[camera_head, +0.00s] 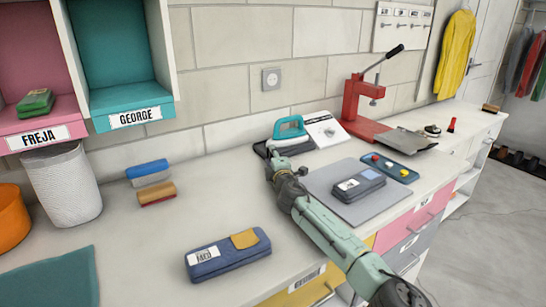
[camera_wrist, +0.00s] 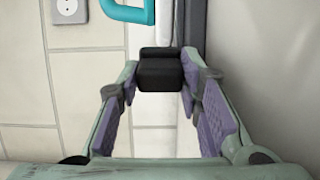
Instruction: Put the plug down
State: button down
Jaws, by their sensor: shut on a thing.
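My gripper (camera_head: 277,164) is over the white worktop, just in front of the teal iron (camera_head: 289,130). In the wrist view my gripper (camera_wrist: 161,75) has its fingertips on either side of a small black block, the plug (camera_wrist: 160,73), and is shut on it. In the head view I cannot make out the plug apart from the gripper and the dark base behind it. I cannot tell whether the plug touches the worktop. A wall socket (camera_head: 271,79) is on the block wall above, and it also shows in the wrist view (camera_wrist: 68,10).
A grey mat (camera_head: 325,197) with a dark case (camera_head: 359,186) lies to the right of my gripper. A red press (camera_head: 362,105) stands behind it. A blue pencil case (camera_head: 228,256) lies in front on the left. The worktop (camera_head: 222,190) between the brushes and my gripper is clear.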

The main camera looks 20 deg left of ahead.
jog(key=shift+f, duration=0.35)
